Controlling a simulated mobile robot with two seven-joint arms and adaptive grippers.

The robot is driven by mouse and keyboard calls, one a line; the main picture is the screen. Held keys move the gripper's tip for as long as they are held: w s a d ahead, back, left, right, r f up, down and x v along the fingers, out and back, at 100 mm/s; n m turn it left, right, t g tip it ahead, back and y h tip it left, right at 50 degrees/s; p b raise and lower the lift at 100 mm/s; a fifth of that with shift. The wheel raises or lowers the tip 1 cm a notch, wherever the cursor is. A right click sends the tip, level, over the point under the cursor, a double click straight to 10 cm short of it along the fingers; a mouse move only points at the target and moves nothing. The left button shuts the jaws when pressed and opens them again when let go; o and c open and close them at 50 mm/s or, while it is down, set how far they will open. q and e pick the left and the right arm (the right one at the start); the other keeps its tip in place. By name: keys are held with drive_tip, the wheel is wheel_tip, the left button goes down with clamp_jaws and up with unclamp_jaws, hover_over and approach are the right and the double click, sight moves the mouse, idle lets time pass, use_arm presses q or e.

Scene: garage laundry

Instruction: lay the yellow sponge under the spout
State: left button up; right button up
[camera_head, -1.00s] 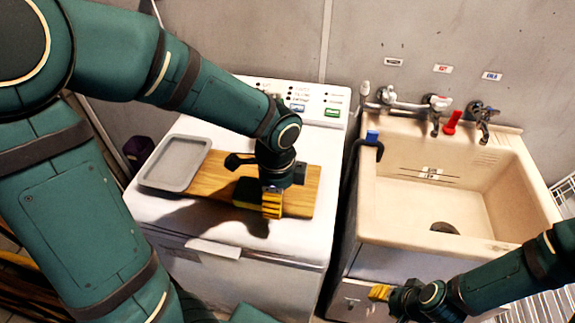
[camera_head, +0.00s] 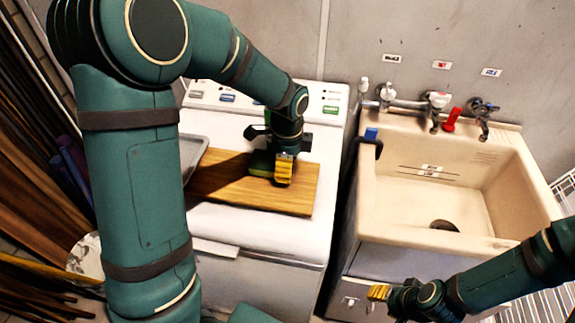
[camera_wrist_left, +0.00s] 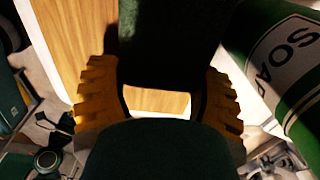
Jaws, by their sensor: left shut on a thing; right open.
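My left gripper (camera_head: 284,172) is shut on a block with a dark green top and a thin yellow edge, which appears to be the sponge (camera_head: 260,164). It is over the wooden board on the washing machine; I cannot tell whether the sponge touches the board. In the left wrist view the sponge's dark green face (camera_wrist_left: 165,38) shows between the yellow fingers. The sink (camera_head: 400,205) stands to the right, with taps and a spout (camera_head: 435,122) above its back edge; its basin is empty around the drain. My right gripper (camera_head: 379,292) is open in front of the sink.
The wooden board (camera_head: 225,185) lies on the washing machine (camera_head: 250,228), beside a grey tray (camera_head: 192,155) partly hidden by my arm. A green soap bottle (camera_wrist_left: 285,65) is close to the left gripper in the wrist view. A blue-tipped hook (camera_head: 370,137) sits on the sink's left rim.

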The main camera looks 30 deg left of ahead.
use_arm(q)
drive_tip(key=shift+f, duration=0.15)
drive_tip(key=o, duration=0.8)
drive_tip(key=shift+r, duration=0.6)
wheel_tip(320, 180, up, 11)
drive_tip(key=p, duration=0.2)
drive_tip(key=shift+r, duration=0.15)
